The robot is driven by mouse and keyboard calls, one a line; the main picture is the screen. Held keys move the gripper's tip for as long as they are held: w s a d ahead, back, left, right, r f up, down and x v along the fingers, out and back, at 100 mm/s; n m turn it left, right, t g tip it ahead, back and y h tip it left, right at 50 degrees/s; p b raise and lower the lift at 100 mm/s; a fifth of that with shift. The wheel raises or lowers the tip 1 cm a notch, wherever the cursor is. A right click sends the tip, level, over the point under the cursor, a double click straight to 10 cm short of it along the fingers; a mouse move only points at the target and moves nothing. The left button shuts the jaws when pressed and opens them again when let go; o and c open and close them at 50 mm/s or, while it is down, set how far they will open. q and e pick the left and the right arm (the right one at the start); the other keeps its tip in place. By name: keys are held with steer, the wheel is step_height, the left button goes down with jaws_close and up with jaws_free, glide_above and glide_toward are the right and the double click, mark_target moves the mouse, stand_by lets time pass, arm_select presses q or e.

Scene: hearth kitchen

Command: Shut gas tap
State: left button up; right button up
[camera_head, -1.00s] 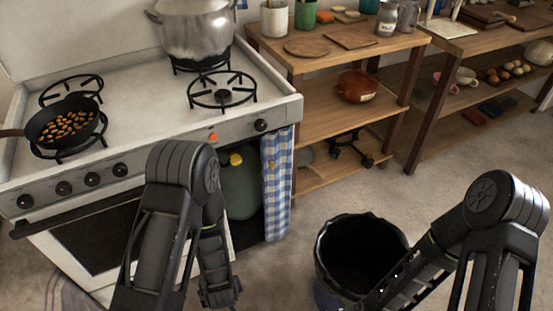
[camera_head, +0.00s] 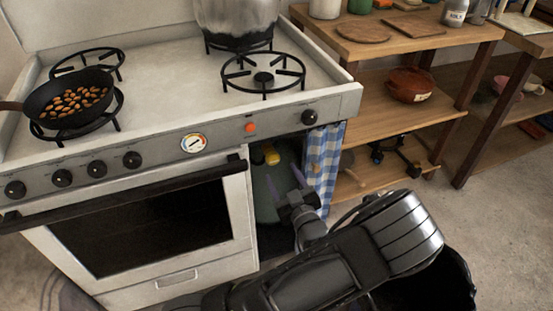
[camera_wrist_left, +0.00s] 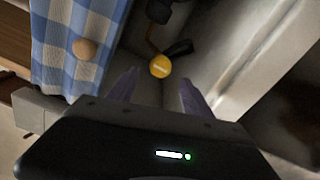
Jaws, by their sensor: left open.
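The gas tap, a round yellow knob (camera_head: 271,155), sits on top of a dark green gas cylinder (camera_head: 264,190) in the open bay under the stove's right end. My left gripper (camera_head: 283,173) is open at the mouth of this bay, just below and to the right of the knob. In the left wrist view the knob (camera_wrist_left: 160,66) shows just beyond and between the two spread, purplish fingertips (camera_wrist_left: 158,80). Nothing is between the fingers, and I see no clear contact. The cylinder is partly hidden by my gripper. My right gripper is out of view.
A blue-checked curtain (camera_head: 323,165) hangs at the bay's right side, near my gripper. The oven door (camera_head: 237,215) borders it on the left. A pan of nuts (camera_head: 70,98) and a pot (camera_head: 236,18) stand on the stove. A wooden shelf (camera_head: 400,120) is at right.

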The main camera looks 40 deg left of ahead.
mark_target(274, 161)
arm_select(q)
steer(key=shift+b+x, duration=0.5)
steer(key=shift+x, duration=3.4)
steer(key=shift+f, duration=0.1)
steer(key=shift+c, duration=0.3)
jaws_close()
